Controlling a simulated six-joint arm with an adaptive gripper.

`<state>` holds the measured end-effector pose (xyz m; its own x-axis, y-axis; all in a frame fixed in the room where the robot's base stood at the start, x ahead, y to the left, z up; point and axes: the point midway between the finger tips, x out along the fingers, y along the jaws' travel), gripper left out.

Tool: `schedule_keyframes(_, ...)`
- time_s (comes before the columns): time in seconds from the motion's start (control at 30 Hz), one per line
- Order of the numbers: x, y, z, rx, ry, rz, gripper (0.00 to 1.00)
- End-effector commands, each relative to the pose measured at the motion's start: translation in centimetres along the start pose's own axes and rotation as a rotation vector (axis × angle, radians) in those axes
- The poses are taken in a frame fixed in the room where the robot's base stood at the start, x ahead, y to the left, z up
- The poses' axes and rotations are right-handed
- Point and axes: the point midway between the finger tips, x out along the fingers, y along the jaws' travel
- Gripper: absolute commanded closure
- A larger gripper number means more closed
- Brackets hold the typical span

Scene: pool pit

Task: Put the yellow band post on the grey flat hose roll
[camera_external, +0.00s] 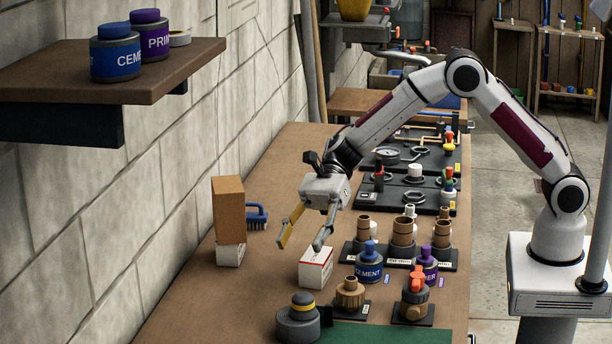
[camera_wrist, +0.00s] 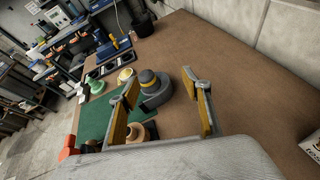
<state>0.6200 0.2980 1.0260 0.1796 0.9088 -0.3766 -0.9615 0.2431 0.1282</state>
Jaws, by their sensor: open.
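The yellow band post (camera_external: 303,301) is a short dark grey cylinder with a yellow ring, near the front of the bench. It appears upright on top of the grey flat hose roll (camera_external: 294,327), a low round disc. In the wrist view the post (camera_wrist: 148,80) also sits over the roll (camera_wrist: 157,100), seen between my fingers. My gripper (camera_external: 301,243) is open and empty, raised above the bench and farther back than the post. In the wrist view my spread gripper (camera_wrist: 160,82) touches neither. The underside of the post is hidden.
A white-and-red box (camera_external: 315,268) stands below my gripper. Blue (camera_external: 369,263) and purple (camera_external: 427,264) cans and brown fittings stand to the right. A green mat (camera_external: 390,336) lies at the front. A brown box (camera_external: 229,209) stands by the wall. The bench's left side is mostly clear.

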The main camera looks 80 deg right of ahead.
Motion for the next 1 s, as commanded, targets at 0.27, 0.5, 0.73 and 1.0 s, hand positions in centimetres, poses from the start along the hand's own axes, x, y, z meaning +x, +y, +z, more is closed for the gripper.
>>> schedule_keyframes(0.27,-5.0,-3.8,5.8,0.274,-0.085,-0.288,0.52)
schedule_keyframes(0.5,-11.0,-5.9,9.4,0.556,-0.216,-0.517,0.52)
schedule_keyframes(0.73,-17.5,-6.4,11.3,0.844,-0.381,-0.703,0.52)
schedule_keyframes(1.0,-25.3,-4.9,11.5,1.198,-0.618,-0.875,0.52)
